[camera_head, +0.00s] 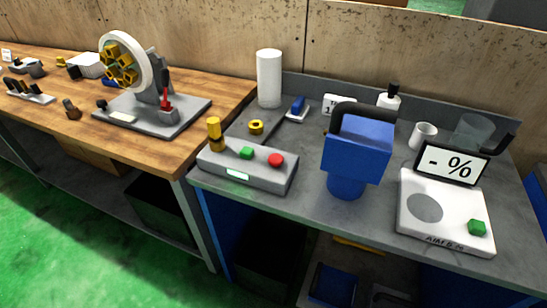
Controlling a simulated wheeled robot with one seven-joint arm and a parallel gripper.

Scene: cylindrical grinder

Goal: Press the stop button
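A red round button (276,160) sits on the top right of a grey control box (268,179) near the front left of the grey workbench. It looks like the stop button, but no label on it is readable. A green button (247,153) is to its left on the same box, and a yellow and black post (214,132) stands at the box's left end. The box's front face has a small lit greenish display (237,174). Nothing covers the red button in the head view. My gripper is not in view.
A blue device with a black top arc (358,150) stands close right of the control box. A white scale (455,232) is farther right. A white cylinder (269,78) and yellow ring (256,127) are behind. A wooden bench (190,145) adjoins on the left.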

